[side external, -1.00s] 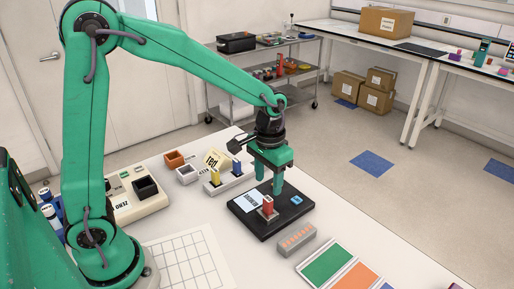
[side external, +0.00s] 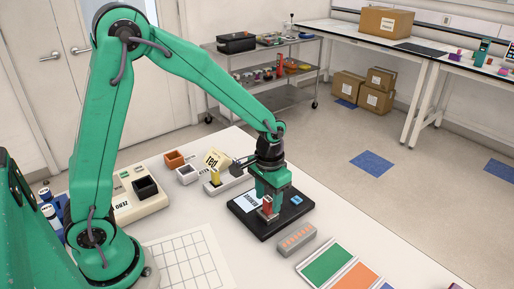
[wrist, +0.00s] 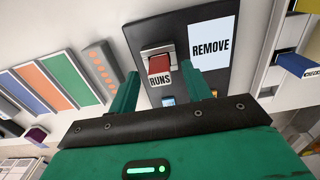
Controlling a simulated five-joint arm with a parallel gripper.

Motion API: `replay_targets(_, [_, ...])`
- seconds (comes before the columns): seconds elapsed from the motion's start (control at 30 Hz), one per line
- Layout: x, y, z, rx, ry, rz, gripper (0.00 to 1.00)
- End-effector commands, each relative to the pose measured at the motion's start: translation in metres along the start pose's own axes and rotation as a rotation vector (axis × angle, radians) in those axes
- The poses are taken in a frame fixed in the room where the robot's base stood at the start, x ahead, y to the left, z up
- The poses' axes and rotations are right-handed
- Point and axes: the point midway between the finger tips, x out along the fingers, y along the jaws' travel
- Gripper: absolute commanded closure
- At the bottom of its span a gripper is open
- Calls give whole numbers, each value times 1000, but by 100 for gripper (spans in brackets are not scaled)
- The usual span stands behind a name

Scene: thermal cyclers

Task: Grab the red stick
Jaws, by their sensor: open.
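The red stick (side external: 267,205) stands upright in a silver socket on a black base (side external: 248,226). In the wrist view the red stick (wrist: 159,64) shows its red top and a pale side reading "RUNS". My gripper (side external: 267,198) is low over the base, with its fingers around the stick's position in the side view. In the wrist view my gripper (wrist: 160,70) is open, one green finger on each side of the stick, with gaps visible. Part of the stick's lower body is hidden in the side view.
A "REMOVE" card (wrist: 211,42) lies on the base beside the socket. A white holder with a yellow stick (side external: 215,179) stands behind left. A grey block (side external: 296,239) and coloured panels (side external: 327,261) lie in front right. A white grid sheet (side external: 186,259) lies at front left.

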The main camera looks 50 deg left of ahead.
Motion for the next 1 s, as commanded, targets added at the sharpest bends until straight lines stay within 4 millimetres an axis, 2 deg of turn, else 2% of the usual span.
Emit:
replay_targets(0.2, [15, 0, 0, 0, 0, 0, 51])
replay_targets(0.7, [16, 0, 0, 0, 1, 0, 51])
replay_targets(0.93, [16, 0, 0, 0, 1, 0, 96])
replay_targets(1.0, [16, 0, 0, 0, 1, 0, 100])
